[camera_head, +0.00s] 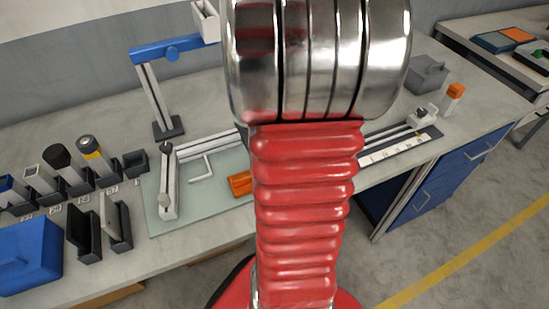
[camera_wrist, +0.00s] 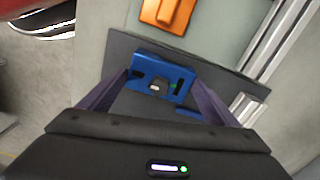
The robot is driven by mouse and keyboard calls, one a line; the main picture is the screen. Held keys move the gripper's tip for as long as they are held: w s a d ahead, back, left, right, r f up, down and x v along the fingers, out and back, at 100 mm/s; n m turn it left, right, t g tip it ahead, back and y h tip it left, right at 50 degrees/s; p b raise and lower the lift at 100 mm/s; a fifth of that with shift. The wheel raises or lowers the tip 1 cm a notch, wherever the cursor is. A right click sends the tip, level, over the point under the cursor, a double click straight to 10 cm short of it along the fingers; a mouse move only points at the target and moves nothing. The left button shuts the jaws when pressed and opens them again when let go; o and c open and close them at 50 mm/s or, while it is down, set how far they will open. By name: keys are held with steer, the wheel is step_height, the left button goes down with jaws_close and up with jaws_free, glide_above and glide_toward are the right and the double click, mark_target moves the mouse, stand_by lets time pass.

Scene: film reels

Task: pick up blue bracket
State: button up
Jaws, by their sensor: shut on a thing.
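The blue bracket (camera_wrist: 150,68) shows in the middle of the wrist view, with a dark slot and a small grey part on its face. My gripper (camera_wrist: 162,84) is shut on it, with one dark finger on its left side and one on its right. A dark grey flat surface (camera_wrist: 228,78) lies behind the bracket; I cannot tell whether the bracket touches it. In the head view my own red and silver arm hides the bracket and the gripper.
An orange block (camera_head: 240,183) lies on the pale green mat (camera_head: 190,221); it also shows in the wrist view (camera_wrist: 168,13). A metal rail frame (camera_head: 168,184) stands left of it. Several canisters and holders (camera_head: 95,158) and a blue box (camera_head: 28,254) fill the left side.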

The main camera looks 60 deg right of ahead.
steer(key=shift+r, duration=0.1)
step_height(320, 180, up, 10)
steer(key=shift+f, duration=0.1)
stand_by(0.3)
stand_by(0.4)
